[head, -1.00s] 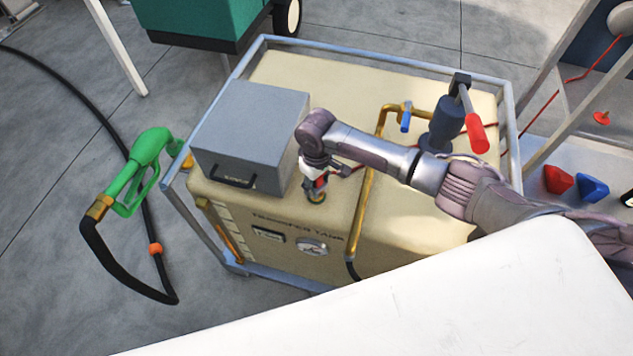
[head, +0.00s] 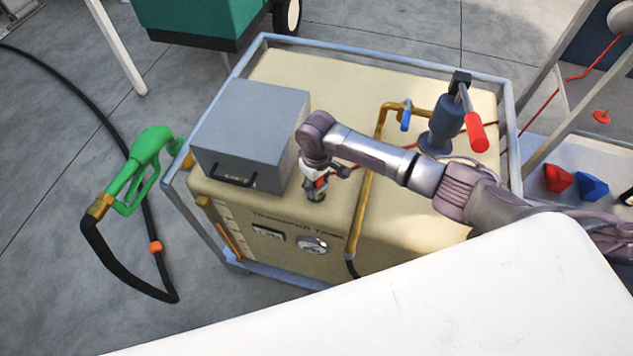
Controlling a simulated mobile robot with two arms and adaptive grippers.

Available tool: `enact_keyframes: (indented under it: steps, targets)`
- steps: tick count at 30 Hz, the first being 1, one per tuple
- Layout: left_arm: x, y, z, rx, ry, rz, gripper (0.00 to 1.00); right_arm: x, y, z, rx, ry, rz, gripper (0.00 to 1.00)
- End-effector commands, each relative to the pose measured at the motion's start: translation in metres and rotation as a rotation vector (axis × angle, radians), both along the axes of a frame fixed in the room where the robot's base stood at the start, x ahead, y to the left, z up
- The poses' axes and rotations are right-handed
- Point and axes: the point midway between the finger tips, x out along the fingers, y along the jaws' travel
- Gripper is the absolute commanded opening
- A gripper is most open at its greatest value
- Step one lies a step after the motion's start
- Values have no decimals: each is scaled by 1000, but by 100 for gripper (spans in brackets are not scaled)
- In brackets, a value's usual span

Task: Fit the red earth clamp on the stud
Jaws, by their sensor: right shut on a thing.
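My right gripper (head: 316,189) points down at the front part of the cream transfer tank's top, just right of the grey box. It is shut on the red earth clamp (head: 320,183), of which only a small red part shows between the fingers. The stud (head: 317,197) is a small fitting on the tank top directly below the clamp. The clamp is at or just over the stud; I cannot tell whether it grips it. A red cable (head: 373,156) runs from behind my arm toward the right. My left gripper is not in view.
The grey box (head: 248,135) stands close left of my gripper. A brass pipe (head: 364,205) and a blue hand pump with red handle (head: 446,125) stand to the right. A blue-grey frame (head: 221,238) surrounds the tank (head: 340,80). A green nozzle (head: 150,155) is at left.

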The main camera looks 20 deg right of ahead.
Motion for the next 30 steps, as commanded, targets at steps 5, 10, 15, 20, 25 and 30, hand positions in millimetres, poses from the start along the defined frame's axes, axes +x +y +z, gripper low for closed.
enact_keyframes:
  steps: [5,10,15,20,25,30]
  targets:
    - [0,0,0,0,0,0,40,0,0,-3,1,0,0,1]
    - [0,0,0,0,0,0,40,0,0,-3,1,0,0,1]
    - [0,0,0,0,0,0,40,0,0,-3,1,0,1,54]
    - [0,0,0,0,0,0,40,0,0,-3,1,0,1,74]
    - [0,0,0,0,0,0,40,0,0,-3,1,0,1,74]
    - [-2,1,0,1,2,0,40,0,0,1,1,0,1,74]
